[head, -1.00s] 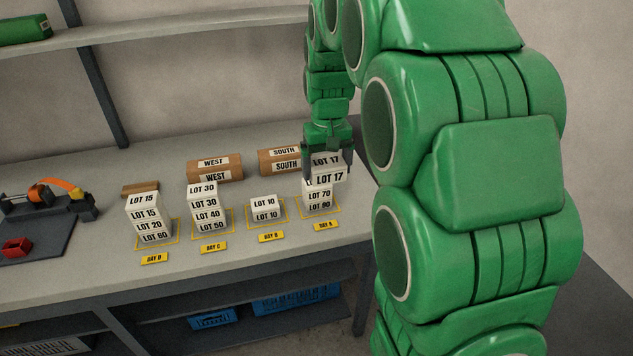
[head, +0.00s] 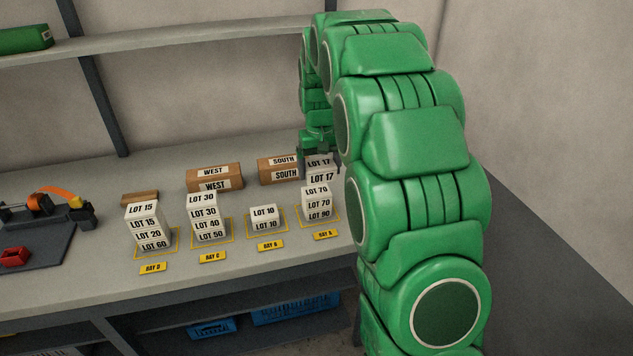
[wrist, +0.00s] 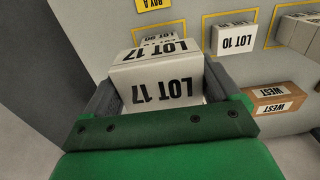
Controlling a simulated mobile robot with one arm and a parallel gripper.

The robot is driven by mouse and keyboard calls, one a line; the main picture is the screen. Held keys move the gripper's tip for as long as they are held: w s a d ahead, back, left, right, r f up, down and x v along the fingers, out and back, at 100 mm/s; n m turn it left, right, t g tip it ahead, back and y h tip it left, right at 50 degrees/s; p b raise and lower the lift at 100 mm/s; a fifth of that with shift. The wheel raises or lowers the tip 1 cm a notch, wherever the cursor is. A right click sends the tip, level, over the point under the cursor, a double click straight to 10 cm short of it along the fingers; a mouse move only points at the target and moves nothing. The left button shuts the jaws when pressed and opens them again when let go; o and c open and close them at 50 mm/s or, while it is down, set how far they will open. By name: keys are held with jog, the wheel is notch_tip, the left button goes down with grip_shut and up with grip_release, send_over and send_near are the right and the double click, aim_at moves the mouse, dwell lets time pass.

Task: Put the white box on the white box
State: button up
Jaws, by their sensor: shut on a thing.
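My gripper (head: 320,150) is shut on the white box LOT 17 (head: 321,177), which lies between the two fingers in the wrist view (wrist: 155,82). In the head view the box is just behind the bay A stack, whose top white box LOT 70 (head: 317,196) sits on white box LOT 90 (head: 319,214). I cannot tell whether the held box touches the bench. White box LOT 10 (head: 264,217) stands alone in bay B. White box LOT 30 (head: 203,205) tops bay C, and white box LOT 15 (head: 142,217) tops bay D.
Brown boxes WEST (head: 215,178) and SOUTH (head: 279,170) lie at the back of the bench (head: 100,285). SOUTH is close to the left of the held box. A dark tray with an orange-banded tool (head: 45,205) is at left. A shelf (head: 180,36) runs above.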

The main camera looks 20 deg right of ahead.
send_over(316, 191)
jog(key=shift+f, duration=2.4)
jog(key=shift+d+f, duration=0.1)
jog(key=shift+f, duration=1.5)
jog(key=shift+f, duration=0.15)
jog(key=o, duration=0.9)
